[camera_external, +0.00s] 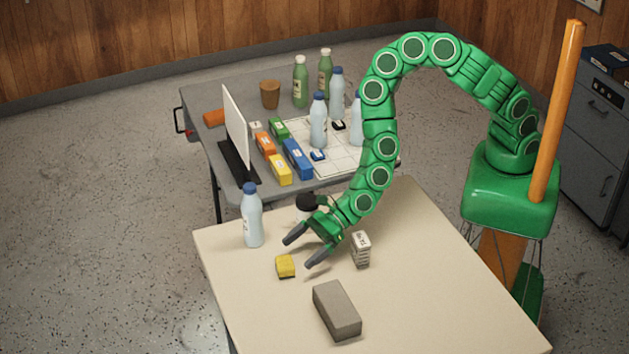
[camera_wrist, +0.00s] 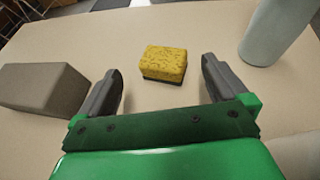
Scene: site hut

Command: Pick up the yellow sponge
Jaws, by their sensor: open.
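The yellow sponge (camera_external: 285,266) lies on the near beige table (camera_external: 420,290). It is a small block with a dark underside, clear in the wrist view (camera_wrist: 164,63). My gripper (camera_external: 300,252) is open and empty above the table, just right of and behind the sponge in the external view. In the wrist view my two dark fingers (camera_wrist: 162,88) stand apart. The sponge shows between them and a little beyond their tips, apart from both.
A grey-brown block (camera_external: 337,309) lies on the near table, left of my fingers in the wrist view (camera_wrist: 42,88). A blue-capped bottle (camera_external: 252,218), a small white carton (camera_external: 360,249) and a black-lidded cup (camera_external: 307,208) stand nearby. A cluttered grey table (camera_external: 215,95) is behind.

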